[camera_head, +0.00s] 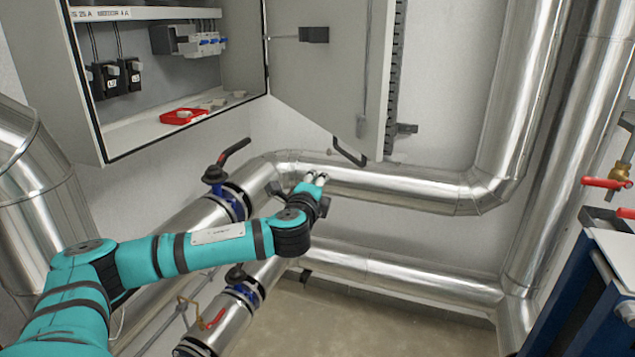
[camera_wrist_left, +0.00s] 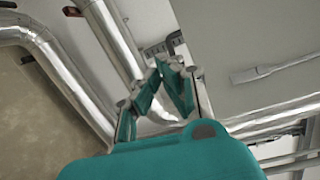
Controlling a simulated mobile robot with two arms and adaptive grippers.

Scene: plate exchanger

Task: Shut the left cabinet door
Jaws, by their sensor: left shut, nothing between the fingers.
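The grey wall cabinet (camera_head: 85,75) is open at the upper left of the head view. Its one visible door (camera_head: 330,75) stands wide open on the right, inner face showing, with a dark bent handle (camera_head: 348,153) near its bottom edge. My left gripper (camera_head: 318,180) is below and left of that handle, in front of the silver pipes, apart from the door. In the left wrist view its fingers (camera_wrist_left: 166,68) meet at the tips, empty. A grey panel (camera_wrist_left: 240,35), seemingly the door, fills the upper right there. My right gripper is not in view.
Thick silver pipes (camera_head: 400,188) run below and right of the door. Blue equipment (camera_head: 570,310) and red-handled valves (camera_head: 605,183) are at the right.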

